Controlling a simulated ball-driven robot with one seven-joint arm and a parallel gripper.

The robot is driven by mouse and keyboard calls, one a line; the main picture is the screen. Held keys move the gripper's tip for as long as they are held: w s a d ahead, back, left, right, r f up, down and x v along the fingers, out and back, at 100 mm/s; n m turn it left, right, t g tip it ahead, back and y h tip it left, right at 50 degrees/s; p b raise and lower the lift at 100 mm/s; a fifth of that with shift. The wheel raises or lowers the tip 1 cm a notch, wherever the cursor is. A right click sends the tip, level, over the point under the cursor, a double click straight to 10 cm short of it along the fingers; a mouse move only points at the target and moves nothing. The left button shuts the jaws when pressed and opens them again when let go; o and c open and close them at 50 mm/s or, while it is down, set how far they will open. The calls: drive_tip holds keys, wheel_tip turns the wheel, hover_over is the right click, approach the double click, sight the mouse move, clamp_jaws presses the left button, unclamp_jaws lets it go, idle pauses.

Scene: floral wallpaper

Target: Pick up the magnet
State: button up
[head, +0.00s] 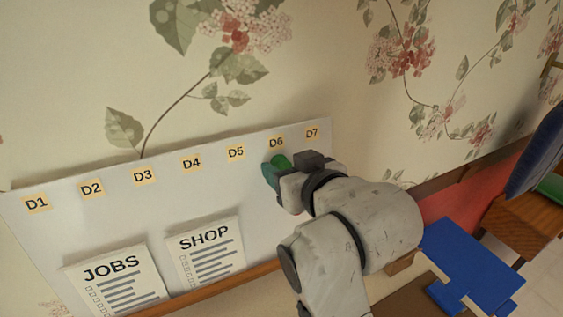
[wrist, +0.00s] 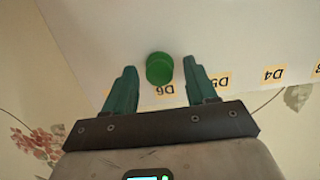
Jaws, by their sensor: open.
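The magnet (wrist: 159,69) is a round green knob on the white board (wrist: 240,35), close to the D6 label in the wrist view. In the head view the magnet (head: 284,161) shows just below the D6 label, partly hidden by my gripper. My gripper (wrist: 161,80) is open, with one teal finger on each side of the magnet. A small gap shows between the magnet and each finger in the wrist view. In the head view my gripper (head: 272,172) is at the board's upper right; its far finger is hidden.
Labels D1 to D7 run along the board's top edge. A JOBS sheet (head: 115,282) and a SHOP sheet (head: 206,250) are on its lower part, above a wooden ledge (head: 220,290). A blue piece (head: 470,262) and a wooden chair (head: 525,222) are at the right.

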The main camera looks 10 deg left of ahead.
clamp_jaws()
idle(0.4)
